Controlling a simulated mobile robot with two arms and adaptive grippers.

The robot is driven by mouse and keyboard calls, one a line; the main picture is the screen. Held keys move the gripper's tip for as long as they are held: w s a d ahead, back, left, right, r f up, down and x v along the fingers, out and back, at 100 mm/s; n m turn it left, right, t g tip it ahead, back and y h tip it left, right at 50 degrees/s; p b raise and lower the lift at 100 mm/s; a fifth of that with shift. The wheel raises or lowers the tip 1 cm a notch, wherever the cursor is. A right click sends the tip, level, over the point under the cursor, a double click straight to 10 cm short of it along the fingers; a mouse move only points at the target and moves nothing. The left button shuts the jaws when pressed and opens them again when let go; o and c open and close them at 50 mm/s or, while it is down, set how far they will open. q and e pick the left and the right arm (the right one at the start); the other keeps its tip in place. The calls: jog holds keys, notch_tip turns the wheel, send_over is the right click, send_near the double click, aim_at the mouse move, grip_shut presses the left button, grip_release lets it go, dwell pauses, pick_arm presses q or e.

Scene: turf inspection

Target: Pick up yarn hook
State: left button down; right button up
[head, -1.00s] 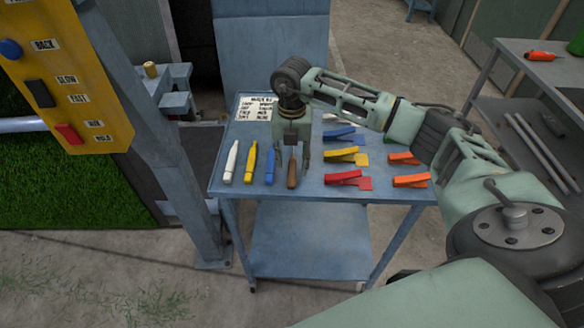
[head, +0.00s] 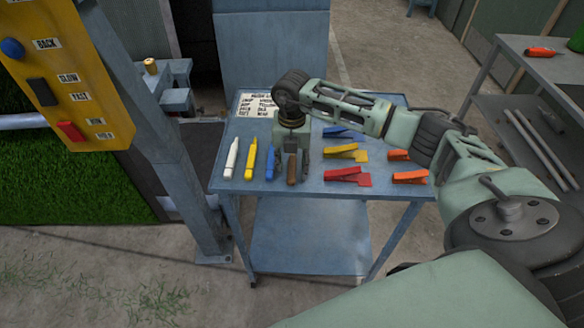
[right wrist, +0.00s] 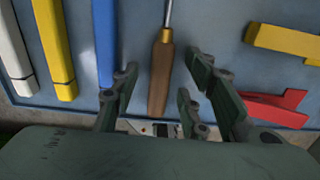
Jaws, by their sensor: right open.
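The yarn hook, with a brown wooden handle (head: 292,174) and a thin metal shaft, lies on the blue cart top (head: 330,188). In the right wrist view its handle (right wrist: 160,80) lies between my open fingers, with the shaft running up out of the frame. My right gripper (head: 291,178) is over the hook, pointing down, its fingers (right wrist: 165,84) on either side of the handle with gaps. In the head view the gripper hides most of the hook. My left gripper is not in view.
Left of the hook lie a blue marker (head: 270,160), a yellow marker (head: 251,160) and a white marker (head: 231,158). To its right are red (head: 346,175), yellow (head: 344,152), blue and orange clips. A paper label (head: 257,106) lies at the back left. A yellow control box (head: 60,80) stands left.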

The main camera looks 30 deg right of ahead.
grip_shut()
dwell(0.4)
